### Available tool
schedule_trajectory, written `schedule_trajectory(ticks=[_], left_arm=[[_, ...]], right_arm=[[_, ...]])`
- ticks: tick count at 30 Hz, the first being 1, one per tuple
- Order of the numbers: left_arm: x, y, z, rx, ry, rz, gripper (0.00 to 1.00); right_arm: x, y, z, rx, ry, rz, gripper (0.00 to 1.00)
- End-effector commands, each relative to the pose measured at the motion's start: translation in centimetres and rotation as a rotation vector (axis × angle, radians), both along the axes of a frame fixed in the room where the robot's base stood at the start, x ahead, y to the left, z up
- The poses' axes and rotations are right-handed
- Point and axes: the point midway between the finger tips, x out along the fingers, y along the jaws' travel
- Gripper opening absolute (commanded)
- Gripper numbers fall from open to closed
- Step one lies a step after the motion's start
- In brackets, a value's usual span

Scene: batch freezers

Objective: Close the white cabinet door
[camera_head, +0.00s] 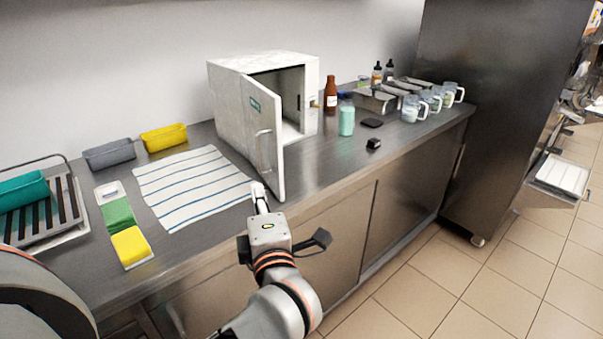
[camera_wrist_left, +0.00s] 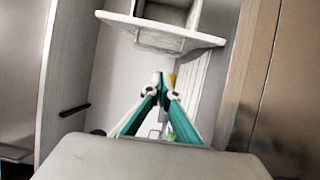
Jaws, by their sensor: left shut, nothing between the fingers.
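The white cabinet (camera_head: 237,105) stands on the steel counter against the wall. Its white door (camera_head: 267,135) is swung open toward the counter's front edge, with a grey handle on its outer face. The dim interior shows to the right of the door. My left gripper (camera_head: 259,192) is shut and empty at the counter's front edge, just left of the door's lower free corner. I cannot tell whether it touches the door. In the left wrist view the closed fingertips (camera_wrist_left: 160,82) point toward a white panel edge. My right gripper is not in view.
A striped towel (camera_head: 190,185) lies left of the cabinet. Sponges (camera_head: 130,244), a rack (camera_head: 45,215) and grey and yellow tubs (camera_head: 164,138) are farther left. A brown bottle (camera_head: 330,95), a green jar (camera_head: 346,118) and several mugs (camera_head: 436,103) stand right of the cabinet.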

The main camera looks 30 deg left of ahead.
Motion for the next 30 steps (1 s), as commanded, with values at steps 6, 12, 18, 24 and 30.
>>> schedule_trajectory(ticks=[6,12,18,24,30], left_arm=[[1.1,0.6,-0.5,-0.023,0.017,-0.01,0.0],[3.6,2.9,-0.5,-0.019,0.016,-0.007,0.0],[6.6,5.5,-0.6,-0.019,0.018,-0.007,0.0],[9.3,5.3,-0.6,-0.026,0.017,-0.01,0.0],[10.7,4.3,-0.6,-0.025,0.018,-0.008,0.0]], right_arm=[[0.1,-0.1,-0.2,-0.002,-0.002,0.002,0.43],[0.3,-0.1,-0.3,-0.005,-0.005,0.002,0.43],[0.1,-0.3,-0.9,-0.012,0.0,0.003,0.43],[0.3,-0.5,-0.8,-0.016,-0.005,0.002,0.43],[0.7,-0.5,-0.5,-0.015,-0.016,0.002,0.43]])
